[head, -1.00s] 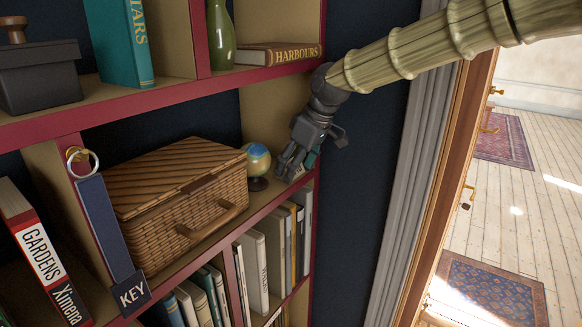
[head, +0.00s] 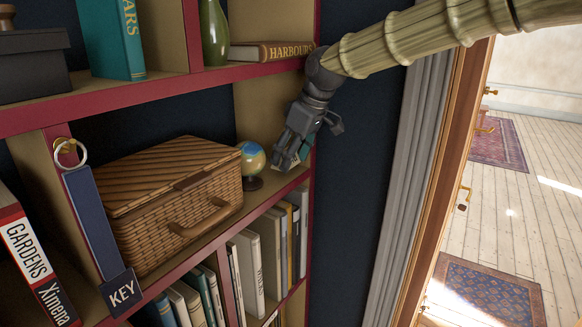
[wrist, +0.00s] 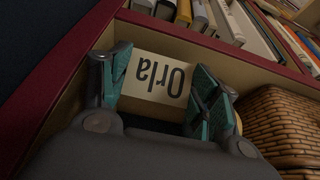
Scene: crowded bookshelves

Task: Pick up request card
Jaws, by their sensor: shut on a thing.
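The request card (wrist: 155,80) is a cream card with "Orla" in dark letters, upside down in the wrist view. It sits between the teal finger pads of my gripper (wrist: 160,84), which is shut on it. In the head view my gripper (head: 290,160) points down at the right end of the middle shelf, just right of a small globe (head: 252,159). The card is mostly hidden by the fingers there. I cannot tell whether its lower edge still touches the shelf.
A wicker basket (head: 165,205) fills the shelf left of the globe. The shelf above, holding a HARBOURS book (head: 275,52), is close over my wrist. Books (head: 262,255) stand below. A dark wall (head: 350,190) and grey curtain (head: 405,200) lie right.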

